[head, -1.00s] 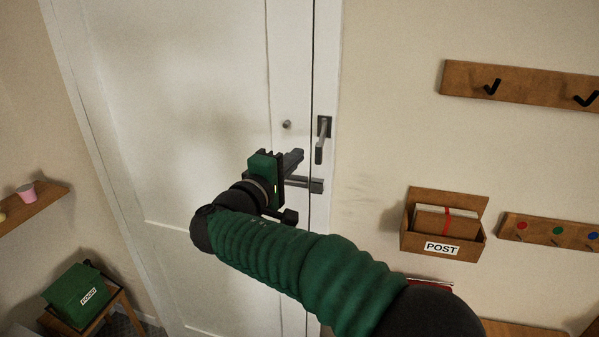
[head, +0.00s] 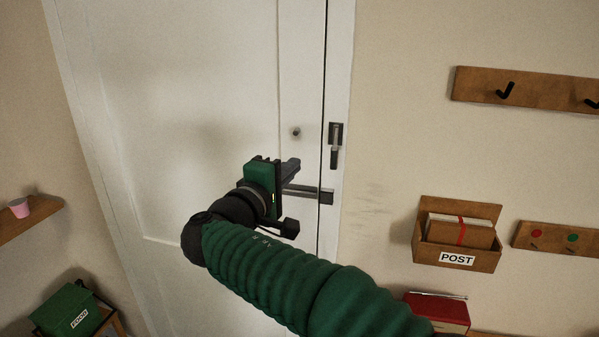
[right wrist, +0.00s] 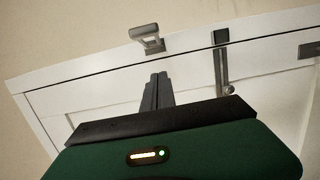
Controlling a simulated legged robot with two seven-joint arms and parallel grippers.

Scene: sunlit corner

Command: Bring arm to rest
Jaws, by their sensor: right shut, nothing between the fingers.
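My right arm (head: 290,275) reaches in from the lower right in the head view, in a green sleeve. My right gripper (head: 291,165) is shut and empty, in front of the white door (head: 190,120). In the right wrist view its fingers (right wrist: 157,92) lie together. A grey bar-like fitting (head: 310,194) is just below and right of the fingers, partly hidden by the gripper. I cannot tell whether they touch. My left gripper is not in view.
A red box (head: 437,311) is below. A pink cup (head: 19,208) stands on the left shelf; a green box (head: 66,309) is lower left.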

